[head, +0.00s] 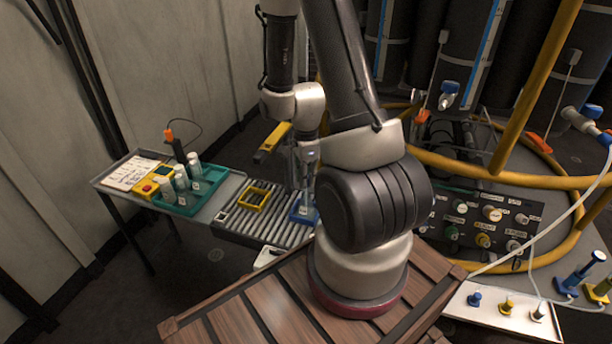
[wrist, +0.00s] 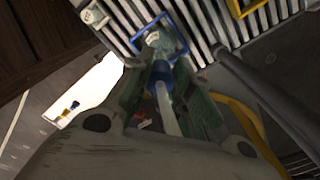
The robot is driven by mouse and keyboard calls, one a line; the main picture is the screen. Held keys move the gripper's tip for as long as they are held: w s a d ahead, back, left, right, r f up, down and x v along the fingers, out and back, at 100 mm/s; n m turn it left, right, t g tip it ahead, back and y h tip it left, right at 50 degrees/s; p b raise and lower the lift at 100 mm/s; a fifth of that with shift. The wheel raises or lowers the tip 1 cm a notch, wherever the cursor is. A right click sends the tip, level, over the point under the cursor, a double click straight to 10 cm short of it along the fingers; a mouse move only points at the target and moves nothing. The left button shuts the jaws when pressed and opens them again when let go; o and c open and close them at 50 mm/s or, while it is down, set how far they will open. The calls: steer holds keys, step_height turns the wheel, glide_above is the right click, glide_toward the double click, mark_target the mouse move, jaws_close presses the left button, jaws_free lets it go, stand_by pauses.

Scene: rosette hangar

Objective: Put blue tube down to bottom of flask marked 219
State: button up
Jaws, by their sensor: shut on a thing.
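My gripper (wrist: 158,82) is shut on the blue tube (wrist: 161,72), which shows a blue collar between the fingers and a pale length running back toward the wrist. Beyond the fingertips a clear flask (wrist: 152,38) with a pale label stands inside a blue square frame (wrist: 178,20) on the roller conveyor. The label's number is too small to read. The tube's far end overlaps the flask's mouth in the wrist view, and I cannot tell how deep it is. In the head view my gripper (head: 308,158) is above the blue frame (head: 304,218), partly hidden by my arm.
A yellow frame (head: 254,197) lies on the roller conveyor (head: 275,222) to the left. A teal rack (head: 184,208) holds several white-capped bottles beside a yellow box with a red button (head: 150,188).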

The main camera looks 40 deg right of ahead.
steer(key=shift+f, duration=0.3)
steer(key=o, duration=0.9)
steer(key=o, duration=0.6)
steer(key=shift+c, duration=0.2)
steer(key=shift+r, duration=3)
